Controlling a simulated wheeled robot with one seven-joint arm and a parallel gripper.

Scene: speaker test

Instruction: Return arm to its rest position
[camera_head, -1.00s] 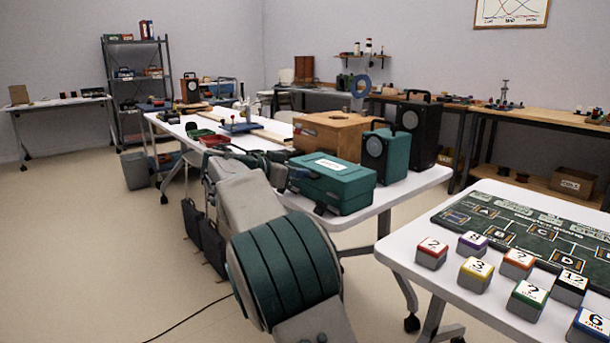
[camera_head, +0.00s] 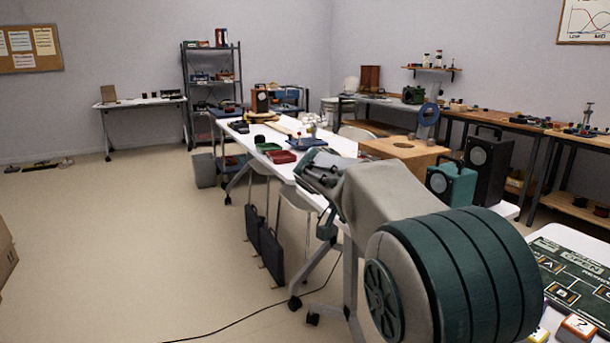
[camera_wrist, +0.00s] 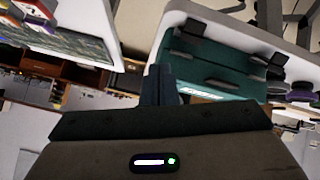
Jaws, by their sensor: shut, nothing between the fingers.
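My arm crosses the right front of the head view, with a grey link and a large banded dark green joint. My gripper shows in the wrist view (camera_wrist: 159,86) with its two dark fingers together and nothing between them. Beside the fingers in that view is a green case (camera_wrist: 215,70) on a white table (camera_wrist: 180,22); I cannot tell whether they touch. In the head view my arm hides that case and much of the near table end.
The long white table (camera_head: 335,143) carries a wooden box (camera_head: 385,148), a green speaker (camera_head: 452,186), a black speaker (camera_head: 487,165) and a red tray (camera_head: 281,157). A board with a dark printed face (camera_head: 575,268) lies at the right. Open floor is at left, with a cable.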

